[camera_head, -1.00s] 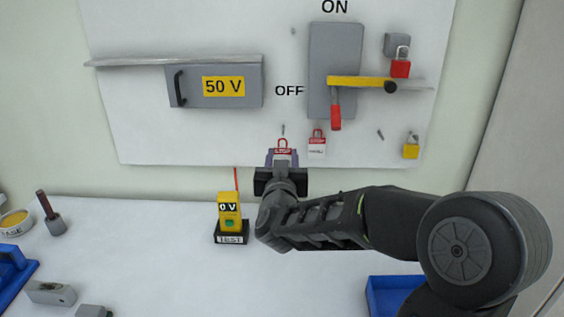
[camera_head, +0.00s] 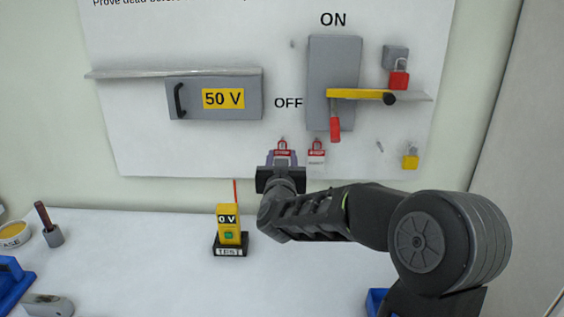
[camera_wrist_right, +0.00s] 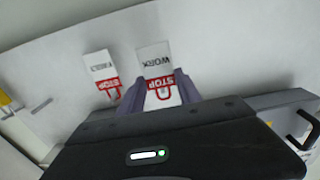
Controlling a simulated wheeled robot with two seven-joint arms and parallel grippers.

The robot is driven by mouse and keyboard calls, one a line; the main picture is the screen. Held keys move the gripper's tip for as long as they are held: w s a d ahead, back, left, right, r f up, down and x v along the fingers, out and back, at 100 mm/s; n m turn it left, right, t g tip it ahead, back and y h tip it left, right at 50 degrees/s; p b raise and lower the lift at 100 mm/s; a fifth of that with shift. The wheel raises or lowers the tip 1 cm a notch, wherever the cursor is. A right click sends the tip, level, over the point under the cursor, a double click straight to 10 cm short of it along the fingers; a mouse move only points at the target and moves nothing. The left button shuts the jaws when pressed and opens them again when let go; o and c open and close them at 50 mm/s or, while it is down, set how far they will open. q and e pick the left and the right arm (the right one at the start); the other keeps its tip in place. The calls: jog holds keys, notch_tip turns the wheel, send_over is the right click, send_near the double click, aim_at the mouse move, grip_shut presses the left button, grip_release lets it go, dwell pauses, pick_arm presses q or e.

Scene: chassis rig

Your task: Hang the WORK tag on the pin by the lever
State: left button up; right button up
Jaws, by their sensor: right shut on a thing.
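The WORK tag (camera_wrist_right: 155,62), white with a red STOP band and red loop, is pinched in my right gripper (camera_head: 281,160). The wrist view shows the gripper's two fingers on either side of its STOP end. In the head view the tag's red loop (camera_head: 282,144) overlaps a small pin (camera_head: 283,138) on the board, below OFF and left of the lever box (camera_head: 333,70). I cannot tell whether the loop is around the pin or in front of it. My left gripper is not in view.
A similar STOP tag (camera_head: 316,153) hangs close to the right. A bare pin (camera_head: 379,146), yellow padlock (camera_head: 410,160) and red padlock (camera_head: 399,79) are farther right. A yellow tester (camera_head: 229,225) stands on the bench below. The yellow bar (camera_head: 355,94) crosses the lever box.

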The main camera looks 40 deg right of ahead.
jog(key=shift+x, duration=1)
jog(key=shift+r+p+v, duration=0.15)
jog(key=shift+p+v, duration=0.05)
jog(key=shift+v, duration=0.6)
jog(key=shift+r+p+v, duration=0.15)
jog(key=shift+v, duration=3.55)
